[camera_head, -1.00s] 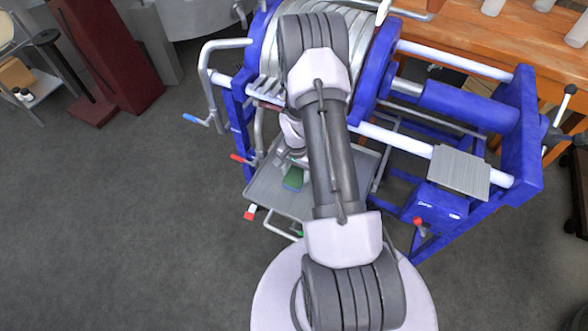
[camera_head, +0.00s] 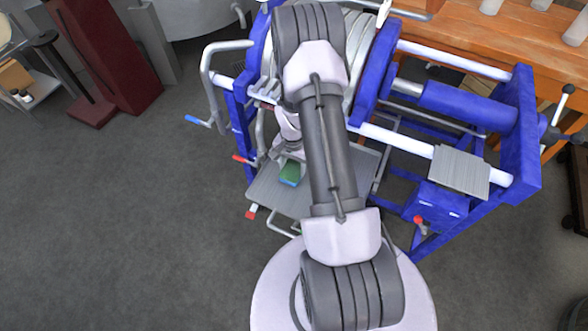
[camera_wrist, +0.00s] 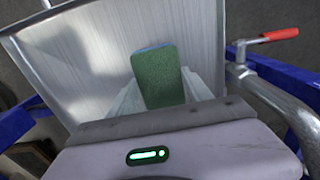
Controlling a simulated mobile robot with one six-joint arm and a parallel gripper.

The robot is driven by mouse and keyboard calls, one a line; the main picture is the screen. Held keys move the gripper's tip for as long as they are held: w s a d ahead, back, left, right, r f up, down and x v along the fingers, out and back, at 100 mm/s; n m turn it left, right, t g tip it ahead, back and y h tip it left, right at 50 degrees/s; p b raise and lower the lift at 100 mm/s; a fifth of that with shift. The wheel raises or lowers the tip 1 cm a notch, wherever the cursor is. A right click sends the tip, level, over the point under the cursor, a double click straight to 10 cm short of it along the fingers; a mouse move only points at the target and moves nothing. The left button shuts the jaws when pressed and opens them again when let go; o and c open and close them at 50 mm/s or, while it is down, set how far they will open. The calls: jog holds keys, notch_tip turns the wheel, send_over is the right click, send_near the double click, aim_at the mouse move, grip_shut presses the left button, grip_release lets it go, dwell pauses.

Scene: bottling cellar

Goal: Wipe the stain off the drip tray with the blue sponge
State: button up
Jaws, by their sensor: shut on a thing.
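The sponge (camera_head: 290,174) shows a green face and a blue side in the head view. In the wrist view the sponge (camera_wrist: 158,78) stands out between my fingers, green with a thin blue far edge. My gripper (camera_wrist: 160,92) is shut on it; in the head view my arm partly hides the gripper (camera_head: 289,160). The drip tray (camera_head: 268,193) is a grey brushed-metal plate low on the blue machine. The tray (camera_wrist: 82,45) lies behind the sponge in the wrist view. I cannot tell whether they touch. Dark patches there may be shadow; no stain is clear.
The blue machine frame (camera_head: 522,135) and its metal drum surround the tray's back and right. A bent pipe handle (camera_head: 205,75) and a red-tipped lever (camera_head: 243,159) stick out at the left. A wooden table (camera_head: 480,35) stands behind. The floor at left is open.

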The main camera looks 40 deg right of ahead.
jog(key=shift+r+p, duration=1.35)
jog(key=shift+r, duration=1.2)
jog(key=shift+w, duration=0.1)
